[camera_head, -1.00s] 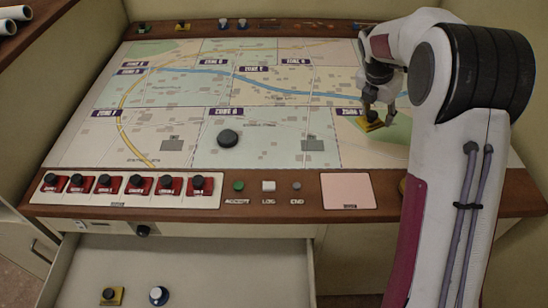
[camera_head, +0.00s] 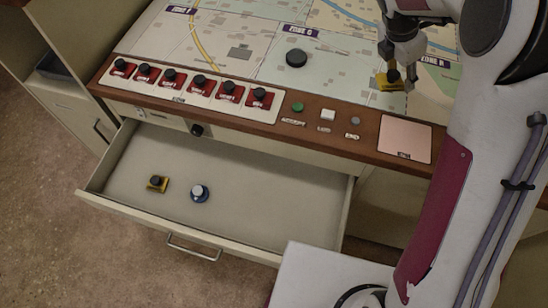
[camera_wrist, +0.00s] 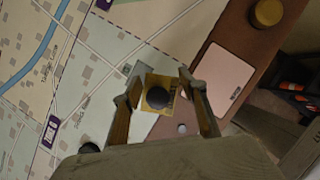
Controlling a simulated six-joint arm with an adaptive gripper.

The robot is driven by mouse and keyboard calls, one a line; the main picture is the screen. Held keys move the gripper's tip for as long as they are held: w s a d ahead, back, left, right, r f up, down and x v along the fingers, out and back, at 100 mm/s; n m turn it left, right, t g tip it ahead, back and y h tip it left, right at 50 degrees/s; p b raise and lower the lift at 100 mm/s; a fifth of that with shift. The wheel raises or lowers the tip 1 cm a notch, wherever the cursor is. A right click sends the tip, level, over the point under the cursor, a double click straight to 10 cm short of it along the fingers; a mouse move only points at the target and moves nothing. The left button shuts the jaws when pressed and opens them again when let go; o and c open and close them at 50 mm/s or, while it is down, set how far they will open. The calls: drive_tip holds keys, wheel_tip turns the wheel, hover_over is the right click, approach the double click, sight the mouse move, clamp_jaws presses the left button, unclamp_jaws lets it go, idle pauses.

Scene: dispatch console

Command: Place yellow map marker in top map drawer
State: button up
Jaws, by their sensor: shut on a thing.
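My gripper (camera_head: 392,66) is shut on a yellow map marker (camera_head: 389,82), a square yellow base with a black knob. It is over the front right part of the map; the height above the map is hard to tell. The wrist view shows the marker (camera_wrist: 154,106) between the two fingers. The top map drawer (camera_head: 262,216) is pulled out below the console's front edge, left of my gripper.
A row of several red switches with black knobs (camera_head: 200,82) lines the console front. A green button (camera_head: 298,107), a white button (camera_head: 328,115) and a pink pad (camera_head: 405,139) sit right of it. The drawer's right side is bare.

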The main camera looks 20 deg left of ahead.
drive_tip(key=shift+m, duration=0.4)
drive_tip(key=s+a, duration=0.3)
drive_tip(key=s+a+f, duration=0.1)
drive_tip(key=s+a, duration=0.2)
drive_tip(key=a, duration=0.1)
drive_tip(key=s+a+f, duration=0.1)
drive_tip(key=s+a, duration=0.2)
drive_tip(key=a, duration=0.1)
drive_tip(key=shift+a, duration=0.2)
drive_tip(key=s+a+f+m, duration=0.1)
drive_tip(key=s+a, duration=0.3)
drive_tip(key=s, duration=0.3)
drive_tip(key=s+a+f, duration=0.2)
drive_tip(key=s+a, duration=0.2)
drive_tip(key=s, duration=0.2)
drive_tip(key=m+g, duration=0.1)
drive_tip(key=m, duration=0.1)
hover_over(257, 216)
drive_tip(key=a, duration=0.1)
wheel_tip(257, 216, down, 19)
drive_tip(key=shift+s+a+f+h, duration=0.1)
drive_tip(key=shift+s+a+h, duration=0.1)
drive_tip(key=shift+s+h, duration=0.1)
drive_tip(key=shift+f, duration=0.1)
drive_tip(key=shift+f, duration=3.05)
drive_tip(key=shift+f, duration=1.85)
drive_tip(key=shift+f, duration=0.1)
